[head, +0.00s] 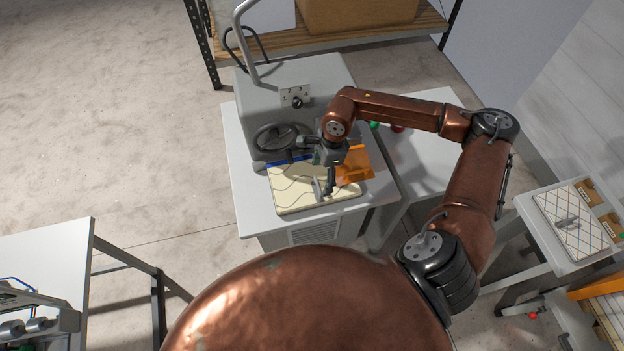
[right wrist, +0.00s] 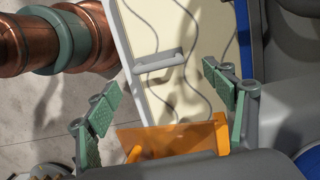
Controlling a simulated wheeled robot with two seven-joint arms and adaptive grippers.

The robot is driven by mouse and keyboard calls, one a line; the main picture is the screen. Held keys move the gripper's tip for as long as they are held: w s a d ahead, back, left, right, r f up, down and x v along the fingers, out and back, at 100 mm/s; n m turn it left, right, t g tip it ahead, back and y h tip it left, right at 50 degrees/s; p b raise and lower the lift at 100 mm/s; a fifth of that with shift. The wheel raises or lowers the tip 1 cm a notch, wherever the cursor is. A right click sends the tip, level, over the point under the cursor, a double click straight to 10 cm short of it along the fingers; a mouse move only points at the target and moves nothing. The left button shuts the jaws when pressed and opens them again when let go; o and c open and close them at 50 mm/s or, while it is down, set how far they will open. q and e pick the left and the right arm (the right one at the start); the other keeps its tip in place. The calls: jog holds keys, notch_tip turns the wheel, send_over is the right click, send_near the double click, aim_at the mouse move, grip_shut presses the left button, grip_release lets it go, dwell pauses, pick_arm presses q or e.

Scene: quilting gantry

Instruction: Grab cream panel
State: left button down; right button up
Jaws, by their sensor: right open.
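The cream panel (head: 288,200) lies flat on the pale worktop in front of the grey machine in the head view. It has wavy dark lines and a grey bar handle. In the right wrist view the panel (right wrist: 203,20) fills the upper middle, with its handle (right wrist: 160,66) between my finger directions. My right gripper (head: 328,182) is over the panel and hides part of it. Its green-padded fingers (right wrist: 160,80) are spread wide, with nothing gripped. The gap between fingers and handle is hard to judge. My left gripper is not in view.
A translucent orange guard (head: 354,164) stands close beside the gripper, and shows low in the wrist view (right wrist: 170,138). The grey machine (head: 300,78) with a handwheel (head: 279,139) rises behind. A quilted panel (head: 572,225) lies on a right-hand table. Another table (head: 50,250) is at left.

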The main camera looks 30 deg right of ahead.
aim_at(318, 184)
jog(key=shift+a+f, duration=0.1)
jog(key=shift+f, duration=0.35)
jog(key=f, duration=0.1)
jog(key=f+p, duration=0.1)
jog(key=f, duration=0.1)
jog(key=f+p, duration=0.1)
jog(key=shift+a+f, duration=0.15)
jog(key=shift+a, duration=0.25)
jog(key=shift+f, duration=0.5)
jog(key=shift+w+a, duration=0.1)
jog(key=c, duration=1.8)
